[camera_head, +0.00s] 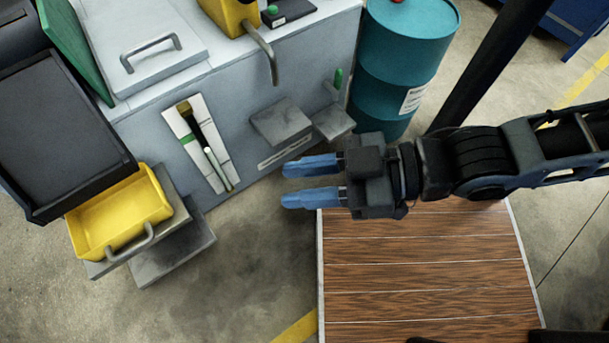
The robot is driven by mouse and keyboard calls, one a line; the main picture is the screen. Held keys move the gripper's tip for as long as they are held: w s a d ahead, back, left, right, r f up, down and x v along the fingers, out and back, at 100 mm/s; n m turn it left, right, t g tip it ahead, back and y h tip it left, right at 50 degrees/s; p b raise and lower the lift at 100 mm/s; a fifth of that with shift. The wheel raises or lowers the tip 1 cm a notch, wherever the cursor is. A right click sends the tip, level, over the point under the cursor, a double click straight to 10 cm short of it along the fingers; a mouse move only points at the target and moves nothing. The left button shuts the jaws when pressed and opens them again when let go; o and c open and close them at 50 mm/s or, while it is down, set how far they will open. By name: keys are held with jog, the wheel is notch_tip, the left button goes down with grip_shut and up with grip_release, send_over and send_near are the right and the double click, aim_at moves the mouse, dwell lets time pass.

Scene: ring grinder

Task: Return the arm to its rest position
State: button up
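My gripper (284,184) reaches in from the right side of the head view, with my dark arm stretched out behind it. Its two blue fingers point left and stand apart with an empty gap between them. The gripper is over the far left edge of a brown wooden-slatted surface (430,265). It appears apart from the grey machine (300,75) behind it. Nothing is held.
A yellow bin (120,215) sits on a grey ledge at the left, beside a black sloped panel (60,130). A teal drum (405,50) stands behind my arm. Grey steps (282,122) jut from the machine near the gripper. Concrete floor (240,265) at lower left is clear.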

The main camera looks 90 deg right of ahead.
notch_tip(320, 180, up, 11)
jog(key=p, duration=1.1)
jog(key=shift+r, duration=0.1)
